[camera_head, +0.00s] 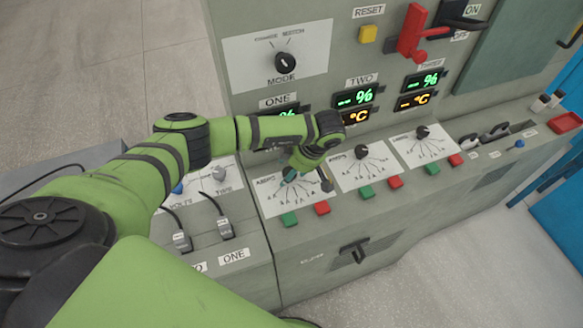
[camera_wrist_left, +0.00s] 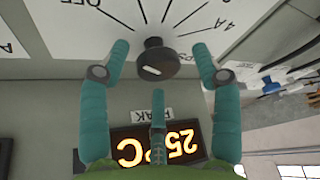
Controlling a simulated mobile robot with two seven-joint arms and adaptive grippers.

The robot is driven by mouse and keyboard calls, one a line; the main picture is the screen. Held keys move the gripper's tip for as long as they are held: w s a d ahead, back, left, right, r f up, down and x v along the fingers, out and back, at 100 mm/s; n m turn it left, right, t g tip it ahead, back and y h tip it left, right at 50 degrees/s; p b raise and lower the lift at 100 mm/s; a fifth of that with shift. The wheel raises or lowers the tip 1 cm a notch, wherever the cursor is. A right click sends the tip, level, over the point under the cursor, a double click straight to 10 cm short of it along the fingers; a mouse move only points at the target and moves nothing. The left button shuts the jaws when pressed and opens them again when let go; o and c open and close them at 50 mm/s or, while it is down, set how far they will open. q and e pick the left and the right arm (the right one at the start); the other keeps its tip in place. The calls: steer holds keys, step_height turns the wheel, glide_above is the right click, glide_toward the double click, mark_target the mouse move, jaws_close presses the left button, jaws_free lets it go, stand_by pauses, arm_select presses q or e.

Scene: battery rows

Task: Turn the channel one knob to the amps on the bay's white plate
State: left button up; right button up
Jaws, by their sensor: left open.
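The channel one dial plate (camera_head: 270,205) is the leftmost of three dial plates on the sloped console, with amp marks fanned around its knob. My left gripper (camera_head: 289,174) is over this plate and hides its knob in the head view. In the left wrist view the black knob (camera_wrist_left: 156,61) with a white mark sits between the teal fingers of my left gripper (camera_wrist_left: 158,75). The fingers are open, with gaps on both sides of the knob. OFF, 2 A and 4 A show on the dial. The bay (camera_head: 215,262) labelled ONE is at lower left; I cannot read an amps value there. My right gripper is out of view.
Green and red buttons (camera_head: 322,208) line the console below the dials. Channel two's knob (camera_head: 362,152) and channel three's knob (camera_head: 422,132) are to the right. The MODE knob (camera_head: 285,62) and lit displays (camera_head: 355,97) are above.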

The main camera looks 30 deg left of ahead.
arm_select(q)
steer(key=c, duration=1.1)
